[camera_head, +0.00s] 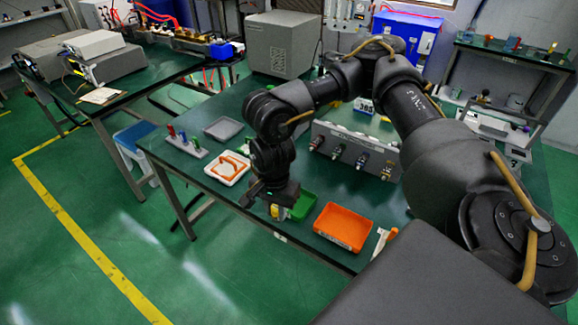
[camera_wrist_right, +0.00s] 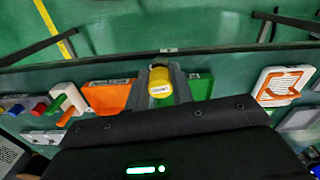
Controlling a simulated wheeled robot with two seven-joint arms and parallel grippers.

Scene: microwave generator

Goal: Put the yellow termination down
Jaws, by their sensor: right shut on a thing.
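The yellow termination (camera_wrist_right: 160,82) sits between the two fingers of my right gripper (camera_wrist_right: 161,88), which is shut on it. In the head view a bit of the yellow termination (camera_head: 275,211) shows below my right gripper (camera_head: 279,207), near the front edge of the table. The green tray (camera_head: 304,206) is just right of the gripper in the head view. In the wrist view the termination overlaps the left part of the green tray (camera_wrist_right: 201,86). I cannot tell its height above the table. My left gripper is not in view.
An orange tray (camera_head: 343,227) lies right of the green tray. A white and orange piece (camera_head: 228,168), a grey tray (camera_head: 223,128) and a rack with coloured parts (camera_head: 186,145) lie to the left. A grey panel box with connectors (camera_head: 352,150) stands behind.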

